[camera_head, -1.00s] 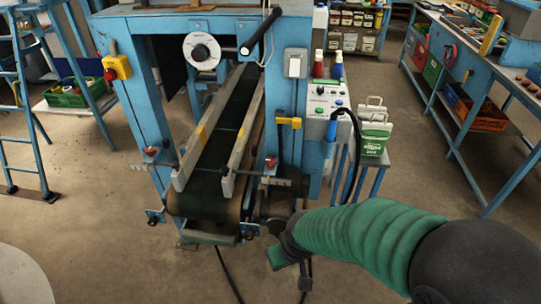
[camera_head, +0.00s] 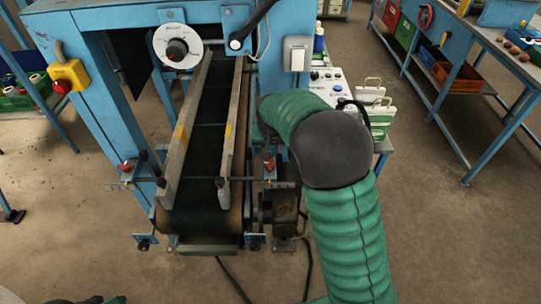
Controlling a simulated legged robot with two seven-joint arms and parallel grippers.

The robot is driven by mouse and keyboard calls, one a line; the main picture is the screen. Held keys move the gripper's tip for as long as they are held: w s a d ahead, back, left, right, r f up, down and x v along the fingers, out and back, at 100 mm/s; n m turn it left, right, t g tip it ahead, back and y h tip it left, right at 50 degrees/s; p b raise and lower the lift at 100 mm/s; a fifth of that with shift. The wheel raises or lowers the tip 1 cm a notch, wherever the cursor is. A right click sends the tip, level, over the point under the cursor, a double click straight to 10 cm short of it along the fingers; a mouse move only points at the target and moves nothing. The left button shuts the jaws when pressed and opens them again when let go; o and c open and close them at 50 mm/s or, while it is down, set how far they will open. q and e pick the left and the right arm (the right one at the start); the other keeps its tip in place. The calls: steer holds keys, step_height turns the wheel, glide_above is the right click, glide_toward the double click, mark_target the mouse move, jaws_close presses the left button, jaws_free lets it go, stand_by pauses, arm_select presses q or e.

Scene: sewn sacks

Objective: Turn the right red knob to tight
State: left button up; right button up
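The right red knob (camera_head: 268,162) sits at the right side of the conveyor (camera_head: 207,150), by the frame's right leg. A matching left red knob (camera_head: 127,167) sits on the left side. My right arm, in a green sleeve with a black joint, reaches up in front of the machine's right side. My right gripper (camera_head: 267,132) shows only as a small dark and green part below the sleeve's end, just above the right knob in the picture. Its fingers cannot be made out, nor whether they touch the knob. My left gripper is not in view.
Two pale guide rails (camera_head: 228,135) run along the belt. A white dial (camera_head: 177,47) and a black lever (camera_head: 250,28) are above. A control box (camera_head: 325,82) and green-white containers (camera_head: 380,115) stand right, partly behind my arm.

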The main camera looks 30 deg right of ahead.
mark_target(270, 166)
steer(key=x, duration=0.6)
steer(key=shift+w+a+f, duration=0.2)
steer(key=shift+w, duration=0.15)
steer(key=shift+d+f, duration=0.1)
steer(key=shift+f, duration=0.5)
steer(key=shift+w+d+f, duration=0.25)
steer(key=shift+w+f, duration=0.05)
steer(key=shift+f, duration=0.05)
steer(key=shift+s+a, duration=0.1)
jaws_close()
